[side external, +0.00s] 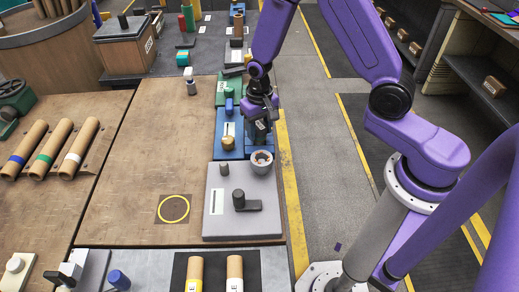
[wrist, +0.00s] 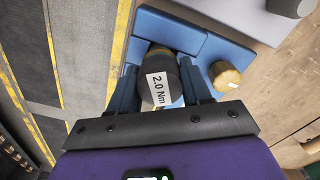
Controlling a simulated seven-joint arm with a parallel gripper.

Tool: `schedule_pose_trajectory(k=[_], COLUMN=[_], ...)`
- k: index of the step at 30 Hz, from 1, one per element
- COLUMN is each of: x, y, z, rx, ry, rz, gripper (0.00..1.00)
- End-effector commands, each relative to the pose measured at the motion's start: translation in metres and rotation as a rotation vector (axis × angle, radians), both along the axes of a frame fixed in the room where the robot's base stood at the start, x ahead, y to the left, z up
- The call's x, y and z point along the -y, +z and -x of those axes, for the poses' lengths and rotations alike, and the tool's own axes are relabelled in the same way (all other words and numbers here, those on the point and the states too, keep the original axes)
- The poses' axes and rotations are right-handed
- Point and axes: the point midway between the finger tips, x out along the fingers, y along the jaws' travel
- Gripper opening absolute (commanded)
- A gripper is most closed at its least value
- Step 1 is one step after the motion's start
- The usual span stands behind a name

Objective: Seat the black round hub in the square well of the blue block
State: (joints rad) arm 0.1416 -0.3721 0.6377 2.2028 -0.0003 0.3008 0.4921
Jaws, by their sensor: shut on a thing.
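My gripper (side external: 260,125) points down over the blue block (side external: 230,153) at the right edge of the wooden bench. Its two fingers (wrist: 160,85) are shut on the black round hub (wrist: 163,66), which bears a white label reading "2.0 Nm". The hub also shows as a dark shape between the fingers in the side view. Blue surface of the block (wrist: 170,30) shows around the hub in the wrist view. The square well is hidden under the hub and fingers. I cannot tell how high the hub is above the well or whether it is inside it.
A wooden knob (side external: 228,143) stands on the blue fixture close beside my gripper. A grey block (side external: 221,225) with a cup (side external: 262,162) and a black handled piece (side external: 246,202) lies in front. A green fixture (side external: 222,97) is behind. Bare bench (side external: 140,150) lies to the left.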

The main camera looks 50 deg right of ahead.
Motion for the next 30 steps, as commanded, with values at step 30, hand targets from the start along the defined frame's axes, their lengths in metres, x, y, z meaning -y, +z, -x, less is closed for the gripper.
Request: schedule_pose_trajectory(k=[30], x=[-0.0001], y=[-0.0104], z=[-0.0001], rx=[0.000], ry=[0.000], rz=[0.000], gripper=[0.09])
